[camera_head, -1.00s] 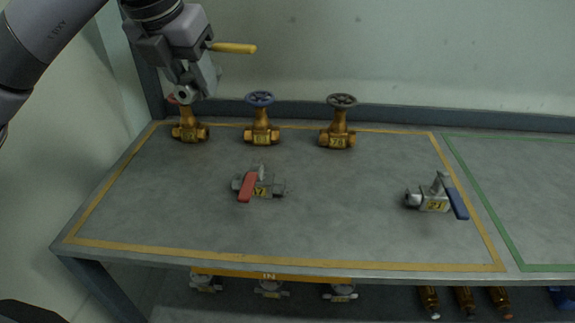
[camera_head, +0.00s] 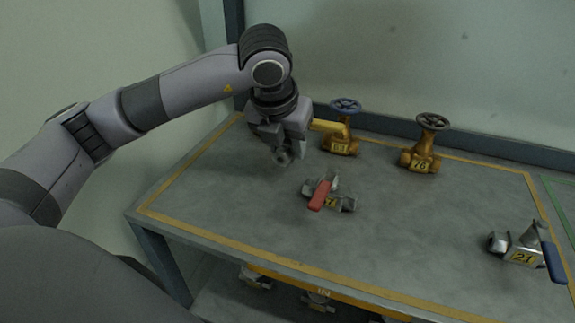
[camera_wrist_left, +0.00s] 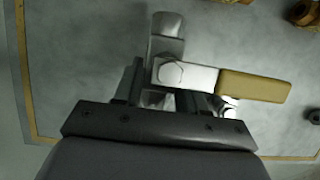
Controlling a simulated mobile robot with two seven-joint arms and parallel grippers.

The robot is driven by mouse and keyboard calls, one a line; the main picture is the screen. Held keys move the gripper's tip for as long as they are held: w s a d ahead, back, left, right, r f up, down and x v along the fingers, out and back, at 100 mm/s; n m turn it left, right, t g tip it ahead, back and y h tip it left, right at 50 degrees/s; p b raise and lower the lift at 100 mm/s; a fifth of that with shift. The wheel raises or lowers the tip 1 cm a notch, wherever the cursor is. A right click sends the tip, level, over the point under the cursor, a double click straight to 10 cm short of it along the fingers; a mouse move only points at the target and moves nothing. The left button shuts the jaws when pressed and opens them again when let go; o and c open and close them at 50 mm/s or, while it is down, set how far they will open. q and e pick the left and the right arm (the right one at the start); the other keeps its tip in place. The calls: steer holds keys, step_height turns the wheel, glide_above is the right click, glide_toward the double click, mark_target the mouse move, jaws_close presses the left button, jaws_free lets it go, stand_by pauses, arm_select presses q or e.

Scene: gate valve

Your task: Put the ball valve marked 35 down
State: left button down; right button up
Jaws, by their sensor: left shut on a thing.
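My left gripper (camera_head: 279,132) is shut on a grey metal ball valve (camera_head: 290,153) with a yellow lever. The lever points right in the head view. In the left wrist view, the valve (camera_wrist_left: 168,28) sticks out beyond the jaws (camera_wrist_left: 165,98), with its yellow lever to the right. No 35 is readable on it from here. The valve is over the left part of the grey tabletop (camera_head: 215,205); I cannot tell whether it touches the top. My right gripper is not in view.
A red-lever ball valve (camera_head: 343,203) lies just right of the held valve. A blue-wheel gate valve (camera_head: 341,145) and a dark-wheel one (camera_head: 420,160) stand behind. A blue-lever valve marked 21 (camera_head: 520,256) is at right. The front left of the top is clear.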

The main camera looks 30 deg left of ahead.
mark_target(287, 181)
arm_select(q)
steer(key=shift+f, duration=2.55)
steer(key=shift+f, duration=0.15)
steer(key=c, duration=0.9)
jaws_free()
